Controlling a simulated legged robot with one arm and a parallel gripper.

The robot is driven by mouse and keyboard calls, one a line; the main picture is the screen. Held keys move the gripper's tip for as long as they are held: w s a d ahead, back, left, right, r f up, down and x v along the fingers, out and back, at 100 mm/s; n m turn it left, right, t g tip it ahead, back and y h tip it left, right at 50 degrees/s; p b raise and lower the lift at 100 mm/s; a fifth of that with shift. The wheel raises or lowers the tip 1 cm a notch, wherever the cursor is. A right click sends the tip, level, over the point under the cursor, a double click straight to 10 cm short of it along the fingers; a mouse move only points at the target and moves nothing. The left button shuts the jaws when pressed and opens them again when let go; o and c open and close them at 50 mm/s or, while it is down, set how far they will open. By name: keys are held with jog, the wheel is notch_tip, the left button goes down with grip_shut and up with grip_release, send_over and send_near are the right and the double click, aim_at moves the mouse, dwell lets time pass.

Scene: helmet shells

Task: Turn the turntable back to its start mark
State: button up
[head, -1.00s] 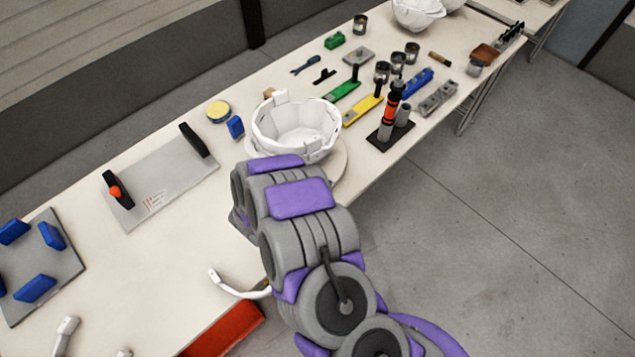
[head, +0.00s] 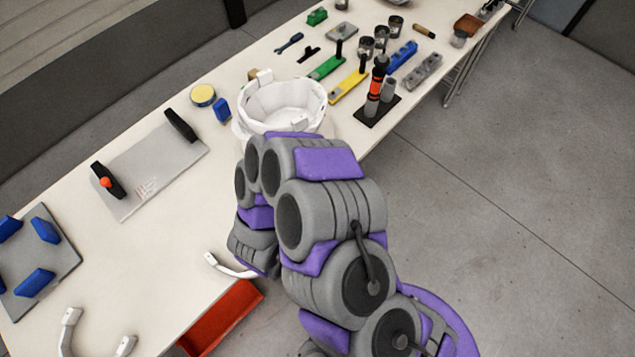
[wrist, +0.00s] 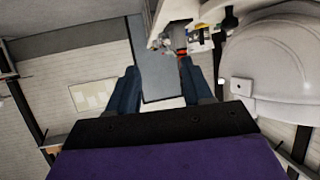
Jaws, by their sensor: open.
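The turntable (head: 240,131) is a pale disc on the bench, mostly hidden by the shell on it and by my arm. A white helmet shell (head: 283,100) lies open side up on it, with a tab on its back rim. No start mark can be made out. In the wrist view the shell (wrist: 278,70) fills the right side, with a small square bracket on it. My gripper (wrist: 160,82) shows two dark fingers spread apart with nothing between them, left of the shell. In the head view my arm hides the gripper.
A black stand with an orange-banded tool (head: 376,95) stands right of the shell. A blue block (head: 222,110) and yellow tin (head: 203,95) lie left. A grey plate with black handles (head: 150,172) and a red bin (head: 222,318) are nearer. Open floor lies right.

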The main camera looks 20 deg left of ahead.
jog(key=shift+s+d, duration=0.3)
jog(key=shift+s, duration=0.15)
